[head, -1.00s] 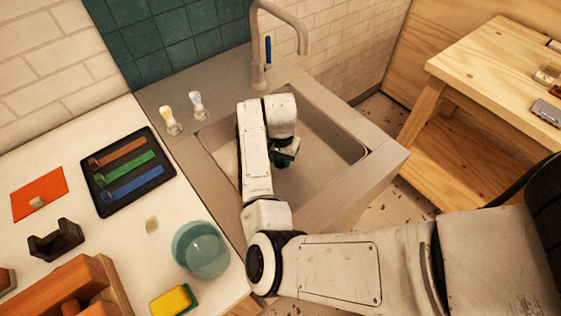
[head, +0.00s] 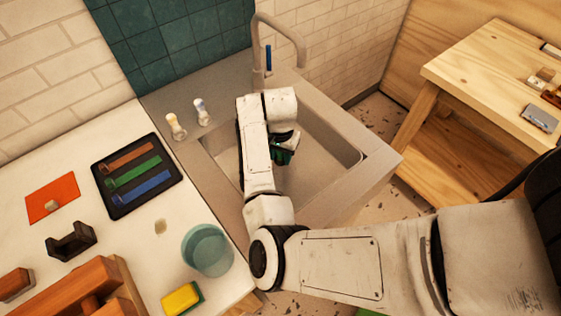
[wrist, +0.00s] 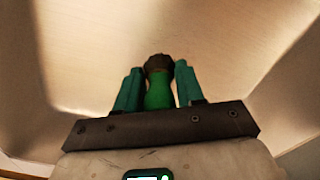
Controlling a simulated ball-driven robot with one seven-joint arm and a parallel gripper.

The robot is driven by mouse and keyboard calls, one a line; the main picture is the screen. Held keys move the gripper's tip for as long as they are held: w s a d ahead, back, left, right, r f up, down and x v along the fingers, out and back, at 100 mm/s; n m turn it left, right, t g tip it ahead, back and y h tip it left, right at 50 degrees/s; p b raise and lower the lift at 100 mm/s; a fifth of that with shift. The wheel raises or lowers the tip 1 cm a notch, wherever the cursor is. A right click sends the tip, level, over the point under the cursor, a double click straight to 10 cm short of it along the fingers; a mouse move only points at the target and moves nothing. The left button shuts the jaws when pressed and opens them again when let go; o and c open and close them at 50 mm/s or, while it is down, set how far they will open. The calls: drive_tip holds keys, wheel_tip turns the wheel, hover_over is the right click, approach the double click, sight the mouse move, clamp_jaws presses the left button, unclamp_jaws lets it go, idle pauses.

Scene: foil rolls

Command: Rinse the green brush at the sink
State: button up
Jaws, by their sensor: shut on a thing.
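My gripper (head: 281,153) is inside the grey sink (head: 325,175), under my bent wrist. In the wrist view my gripper's two teal fingers (wrist: 157,70) are shut on the green brush (wrist: 159,93). The brush has a green body and a dark brown end pointing away from my palm, above the pale basin floor. In the head view my arm hides most of the brush and the left part of the basin. The grey tap (head: 278,22) curves up behind the sink. No water stream is visible.
The left counter holds a black tray (head: 112,203) with brown, green and blue strips, a teal bowl (head: 207,250) and a yellow sponge (head: 181,298). A wooden table (head: 480,75) stands right.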

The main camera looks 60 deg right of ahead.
drive_tip(key=shift+r+p, duration=1.7)
drive_tip(key=shift+r, duration=4.55)
wheel_tip(320, 180, up, 4)
drive_tip(key=shift+s+f, duration=0.1)
